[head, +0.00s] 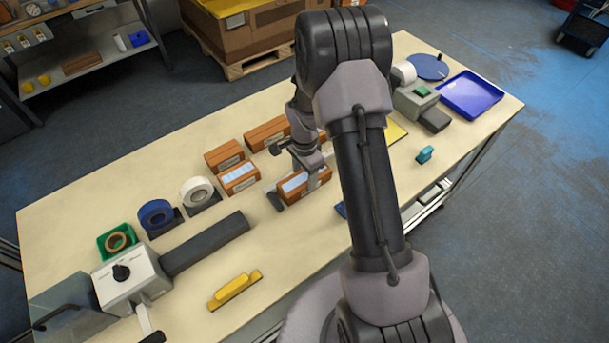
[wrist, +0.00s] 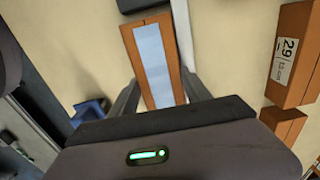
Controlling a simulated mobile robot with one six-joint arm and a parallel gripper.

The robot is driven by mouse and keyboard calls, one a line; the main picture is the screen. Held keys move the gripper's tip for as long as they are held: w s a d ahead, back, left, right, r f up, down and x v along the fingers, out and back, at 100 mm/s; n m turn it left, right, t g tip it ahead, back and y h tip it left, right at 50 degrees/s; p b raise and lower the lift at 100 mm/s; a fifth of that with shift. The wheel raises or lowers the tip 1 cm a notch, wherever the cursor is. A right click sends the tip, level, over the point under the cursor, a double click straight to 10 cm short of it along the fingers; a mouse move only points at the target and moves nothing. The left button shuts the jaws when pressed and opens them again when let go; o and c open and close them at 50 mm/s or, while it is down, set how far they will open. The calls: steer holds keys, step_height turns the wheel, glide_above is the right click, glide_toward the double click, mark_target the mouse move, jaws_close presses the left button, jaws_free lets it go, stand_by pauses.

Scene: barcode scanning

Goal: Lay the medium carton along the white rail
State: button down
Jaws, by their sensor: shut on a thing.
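A brown carton with a pale blue-white strip along its top (head: 305,186) is between the fingers of my gripper (head: 300,174). The carton also shows in the wrist view (wrist: 153,60), with my gripper's dark fingers (wrist: 160,98) on its two long sides. A pale strip, which looks like the white rail (wrist: 184,38), runs close beside the carton's right long side in the wrist view. The rail is mostly hidden in the head view.
A dark block (head: 275,199) is at the carton's left end. Other brown cartons (head: 239,177) (head: 224,155) (head: 267,134) stand behind and to the left. A blue tray (head: 470,94) is at right.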

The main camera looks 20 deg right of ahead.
steer(key=shift+f, duration=0.15)
steer(key=shift+c, duration=2.4)
jaws_free()
step_height(320, 180, up, 12)
steer(key=p, duration=0.2)
step_height(320, 180, up, 11)
steer(key=n+t, duration=0.2)
steer(key=n, duration=0.1)
glide_above(304, 177)
steer(key=s+a, duration=0.3)
steer(key=a, duration=0.1)
steer(key=s+a+r+n+t, duration=0.1)
steer(key=s+a+r+n, duration=0.1)
steer(key=s, duration=0.4)
steer(key=s+a+r+n+t+y, duration=0.1)
steer(key=s+a+r+n, duration=0.2)
steer(key=s+r, duration=0.3)
steer(key=s+a+r+n+t+y, duration=0.1)
steer(key=s+a+r+n, duration=0.2)
steer(key=s, duration=0.4)
steer(key=shift+s+a+r+t, duration=0.15)
steer(key=shift+a+r+t, duration=0.25)
steer(key=shift+a+r, duration=0.45)
